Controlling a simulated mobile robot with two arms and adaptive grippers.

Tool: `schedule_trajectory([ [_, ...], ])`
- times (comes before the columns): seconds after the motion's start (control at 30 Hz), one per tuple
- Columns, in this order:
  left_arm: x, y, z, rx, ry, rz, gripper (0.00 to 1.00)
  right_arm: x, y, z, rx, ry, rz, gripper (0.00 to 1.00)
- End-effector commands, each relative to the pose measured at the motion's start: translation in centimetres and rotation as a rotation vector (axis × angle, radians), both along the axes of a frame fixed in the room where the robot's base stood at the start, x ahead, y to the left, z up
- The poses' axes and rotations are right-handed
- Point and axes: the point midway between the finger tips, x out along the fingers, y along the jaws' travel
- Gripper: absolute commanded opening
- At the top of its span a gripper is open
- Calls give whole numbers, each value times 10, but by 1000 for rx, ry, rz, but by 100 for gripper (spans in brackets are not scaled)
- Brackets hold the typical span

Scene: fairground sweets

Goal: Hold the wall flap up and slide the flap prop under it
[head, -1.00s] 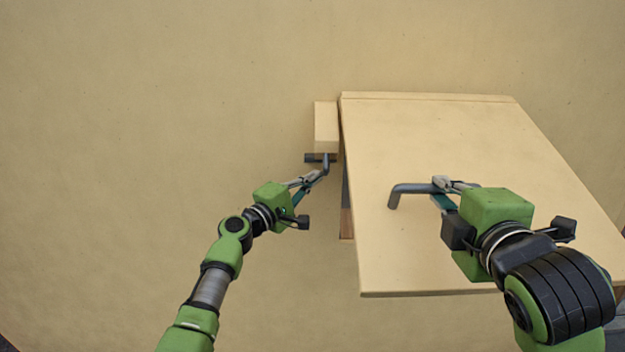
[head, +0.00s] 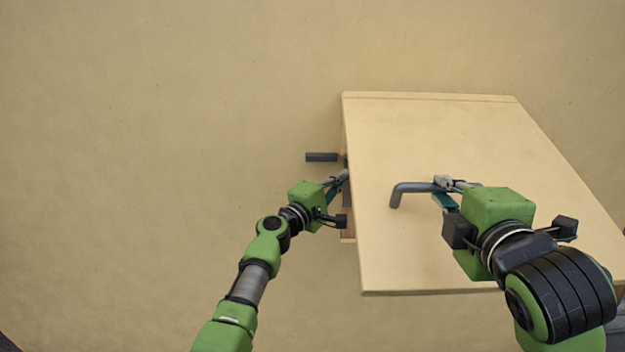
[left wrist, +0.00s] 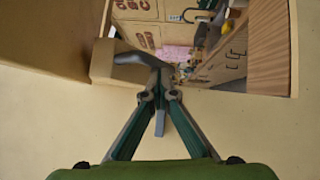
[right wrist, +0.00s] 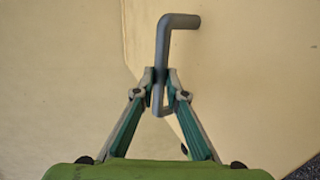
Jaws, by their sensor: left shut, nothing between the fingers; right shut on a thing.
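The wall flap (head: 440,150) is a beige panel held up, standing out from the wall. My right gripper (head: 441,186) is shut on its grey bent handle, which also shows between the fingers in the right wrist view (right wrist: 162,60). In the left wrist view the flap prop (left wrist: 103,62) appears as a beige block with a grey handle (left wrist: 135,60). My left gripper (head: 342,178) is shut and empty at the flap's left edge, its fingertips close against that handle; contact is unclear.
Under the flap, the left wrist view shows an opening with printed boxes (left wrist: 140,35), a pink item (left wrist: 175,53) and a wooden side (left wrist: 268,45). The wall to the left is clear.

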Motion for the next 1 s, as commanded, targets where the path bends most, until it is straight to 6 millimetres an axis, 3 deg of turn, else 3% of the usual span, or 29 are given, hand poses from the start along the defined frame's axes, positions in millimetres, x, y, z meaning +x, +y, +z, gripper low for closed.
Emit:
schedule_trajectory([
  [0.03, -3, -6, 1, 2, -2, -13, 0, -1, 3, 3, 0, -9, 10, 0],
  [0.17, -3, 4, -1, 2, -2, -11, 0, 0, 4, 3, 1, -9, 11, 0],
  [0.37, -5, 45, -8, 2, 0, 1, 0, 0, 2, 3, 1, -9, 8, 0],
  [1.0, -75, 101, -18, 1, 0, 1, 0, 0, 2, 3, 1, -9, 5, 0],
])
